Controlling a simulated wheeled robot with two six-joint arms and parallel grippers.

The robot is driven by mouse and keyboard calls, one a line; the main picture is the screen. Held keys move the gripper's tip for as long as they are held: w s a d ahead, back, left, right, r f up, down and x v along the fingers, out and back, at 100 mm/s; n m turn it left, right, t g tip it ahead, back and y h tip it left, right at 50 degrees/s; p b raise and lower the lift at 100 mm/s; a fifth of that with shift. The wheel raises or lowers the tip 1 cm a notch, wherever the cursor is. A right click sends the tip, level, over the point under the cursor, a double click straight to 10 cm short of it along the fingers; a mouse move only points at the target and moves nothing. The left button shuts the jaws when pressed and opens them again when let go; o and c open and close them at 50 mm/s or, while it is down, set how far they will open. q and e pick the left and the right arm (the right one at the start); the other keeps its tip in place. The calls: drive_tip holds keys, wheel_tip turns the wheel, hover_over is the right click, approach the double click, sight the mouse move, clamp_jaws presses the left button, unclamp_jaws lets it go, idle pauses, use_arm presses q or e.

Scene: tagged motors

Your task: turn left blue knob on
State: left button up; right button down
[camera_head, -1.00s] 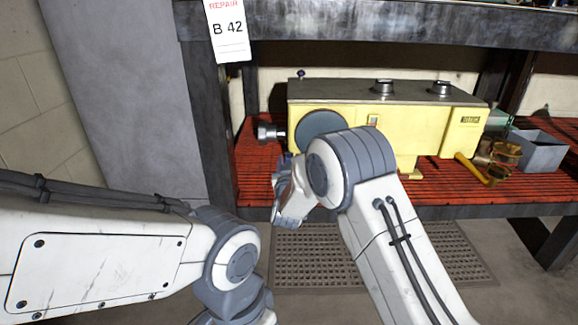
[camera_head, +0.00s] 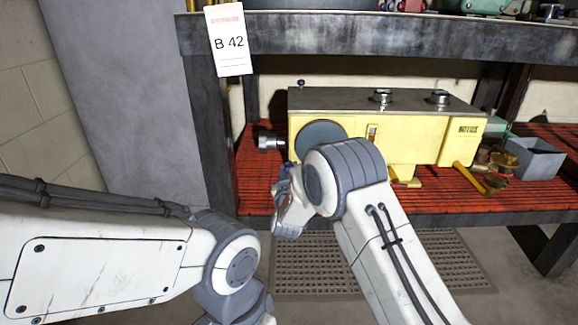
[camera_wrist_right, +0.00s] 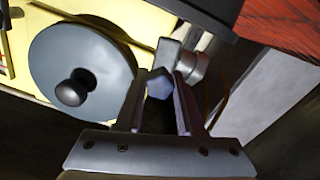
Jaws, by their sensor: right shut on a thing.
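The yellow motor (camera_head: 420,140) stands on the red slatted shelf, with a large grey disc (camera_head: 319,137) on its front left. In the right wrist view, a small faceted blue knob (camera_wrist_right: 159,84) sits beside the grey disc (camera_wrist_right: 85,62). My right gripper (camera_wrist_right: 162,92) has its two fingers on either side of the blue knob and is shut on it. In the head view my right wrist (camera_head: 292,205) is in front of the motor's left end and hides the knob there. My left arm (camera_head: 120,265) shows at lower left; its gripper is out of view.
A grey metal fitting (camera_head: 270,142) sticks out at the motor's left. Two dark knobs (camera_head: 381,97) are on its top. A grey bin (camera_head: 536,155) and brass parts stand at right. A dark post (camera_head: 208,130) with a "B 42" tag (camera_head: 229,40) is at left.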

drive_tip(key=n+p, duration=0.5)
drive_tip(key=shift+r+p, duration=0.2)
drive_tip(key=shift+p, duration=0.1)
drive_tip(key=n+p, duration=0.4)
drive_tip(key=n, duration=0.2)
drive_tip(key=shift+f, duration=0.1)
drive_tip(key=n+p, duration=0.3)
drive_tip(key=n, duration=0.2)
drive_tip(key=shift+n, duration=0.3)
drive_tip(key=n+p, duration=0.1)
drive_tip(key=n, duration=0.2)
drive_tip(key=shift+f+p, duration=0.1)
drive_tip(key=shift+p, duration=0.2)
drive_tip(key=shift+f+n+y+p, duration=0.1)
drive_tip(key=shift+n+y+p, duration=0.3)
drive_tip(key=shift+n, duration=0.9)
drive_tip(key=c, duration=0.8)
unclamp_jaws()
